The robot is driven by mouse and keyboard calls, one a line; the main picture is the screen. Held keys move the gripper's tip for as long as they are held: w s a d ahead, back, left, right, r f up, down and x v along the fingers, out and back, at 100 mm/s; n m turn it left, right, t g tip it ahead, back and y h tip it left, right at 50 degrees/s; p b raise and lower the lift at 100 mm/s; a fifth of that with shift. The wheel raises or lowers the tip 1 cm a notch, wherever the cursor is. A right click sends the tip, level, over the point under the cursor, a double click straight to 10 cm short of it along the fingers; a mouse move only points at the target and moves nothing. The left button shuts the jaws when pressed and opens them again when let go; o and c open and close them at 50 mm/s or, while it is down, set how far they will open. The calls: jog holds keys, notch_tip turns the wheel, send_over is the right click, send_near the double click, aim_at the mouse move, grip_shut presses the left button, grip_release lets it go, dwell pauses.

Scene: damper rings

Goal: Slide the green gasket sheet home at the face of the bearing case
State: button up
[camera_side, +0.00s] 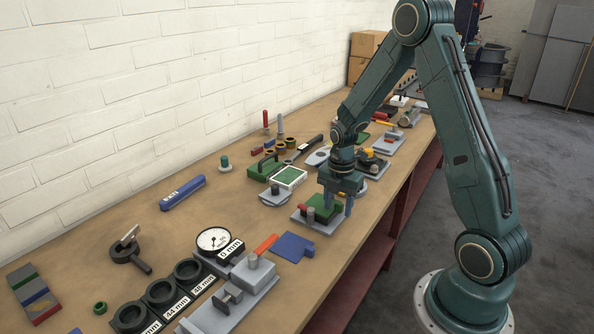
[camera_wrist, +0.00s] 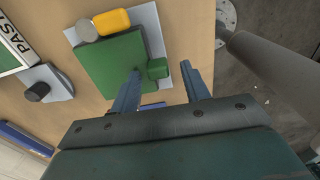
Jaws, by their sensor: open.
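The green gasket sheet (camera_wrist: 108,66) is the broad green piece on a pale grey plate (camera_wrist: 155,35) in the wrist view, with a small green tab (camera_wrist: 157,68) at its right edge. In the side view the green piece (camera_side: 322,203) lies under my gripper (camera_side: 339,204). My gripper is open and points down. In the wrist view (camera_wrist: 162,68) its fingertips show on either side of the tab, with gaps. Whether they are level with it is unclear. A yellow block (camera_wrist: 111,21) and a grey cylinder (camera_wrist: 86,30) adjoin the sheet's far edge. I cannot tell which part is the bearing case.
A blue sheet (camera_side: 293,246) lies nearer the side camera. A white-framed green tray (camera_side: 289,177) and a small knobbed plate (camera_side: 275,195) sit left of my gripper. The table edge is close on the right.

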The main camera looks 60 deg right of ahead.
jog(key=shift+r, duration=0.1)
notch_tip(320, 180, up, 14)
jog(key=shift+f, duration=0.2)
dwell(0.5)
dwell(0.5)
jog(key=s+a+r+m+t, duration=0.2)
jog(key=s+a+r+m, duration=0.4)
jog(key=a+r+m, duration=0.25)
jog(key=s+a+r+m+t, duration=0.2)
jog(key=s+a+m+t, duration=0.1)
jog(key=s+a+m, duration=0.5)
jog(key=s+m, duration=0.1)
jog(key=s, duration=0.1)
jog(key=shift+s+a+r+t, duration=0.3)
jog(key=shift+s+a, duration=0.05)
